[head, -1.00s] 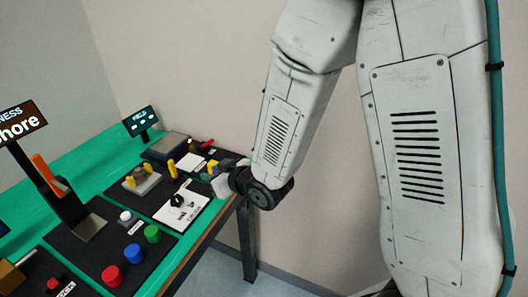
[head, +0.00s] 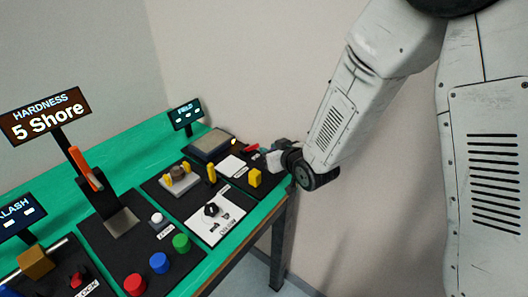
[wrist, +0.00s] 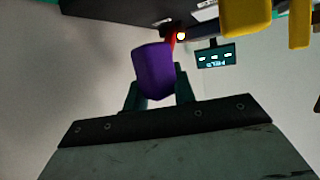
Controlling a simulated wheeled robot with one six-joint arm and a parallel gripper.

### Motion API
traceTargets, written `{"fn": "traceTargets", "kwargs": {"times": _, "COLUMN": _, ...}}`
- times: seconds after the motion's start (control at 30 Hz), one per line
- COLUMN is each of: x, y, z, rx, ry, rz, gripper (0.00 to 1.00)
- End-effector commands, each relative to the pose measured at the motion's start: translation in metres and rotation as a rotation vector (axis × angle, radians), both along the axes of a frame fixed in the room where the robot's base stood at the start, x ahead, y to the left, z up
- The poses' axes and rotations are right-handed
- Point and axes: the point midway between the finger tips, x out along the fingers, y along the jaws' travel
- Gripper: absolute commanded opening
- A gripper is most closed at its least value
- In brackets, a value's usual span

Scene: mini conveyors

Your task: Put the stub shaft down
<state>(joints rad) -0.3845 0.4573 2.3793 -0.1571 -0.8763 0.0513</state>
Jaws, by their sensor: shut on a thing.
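In the wrist view a purple piece (wrist: 153,72), which I take to be the stub shaft, sits between the fingers of my gripper (wrist: 158,90). The gripper is shut on it. In the head view my gripper (head: 268,156) is at the far right corner of the green bench (head: 150,150), beside a dark panel with a white plate (head: 231,167). The held piece is hard to make out there, and I cannot tell whether it touches anything below.
A yellow block (head: 255,178) stands close in front of my gripper. A small red part (head: 252,148) is just left of it. A grey box (head: 209,145), a lit display (head: 186,116) and a fixture with yellow posts (head: 180,179) are farther left. The wall is behind.

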Motion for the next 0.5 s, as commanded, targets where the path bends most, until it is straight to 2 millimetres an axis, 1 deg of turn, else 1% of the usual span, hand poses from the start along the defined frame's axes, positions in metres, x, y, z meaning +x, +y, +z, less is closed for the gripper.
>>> {"fn": "traceTargets", "kwargs": {"times": 0.17, "x": 0.007, "y": 0.009, "z": -0.002, "rx": 0.000, "ry": 0.000, "rz": 0.001, "gripper": 0.00}}
{"fn": "traceTargets", "kwargs": {"times": 0.2, "x": 0.006, "y": 0.008, "z": -0.011, "rx": -0.001, "ry": 0.005, "rz": 0.001, "gripper": 0.00}}
{"fn": "traceTargets", "kwargs": {"times": 0.33, "x": 0.005, "y": 0.008, "z": -0.030, "rx": 0.000, "ry": 0.004, "rz": 0.001, "gripper": 0.00}}
{"fn": "traceTargets", "kwargs": {"times": 0.4, "x": 0.005, "y": 0.010, "z": -0.035, "rx": 0.000, "ry": 0.002, "rz": 0.004, "gripper": 0.00}}
{"fn": "traceTargets", "kwargs": {"times": 0.5, "x": 0.005, "y": 0.011, "z": -0.037, "rx": 0.000, "ry": 0.000, "rz": 0.005, "gripper": 0.00}}
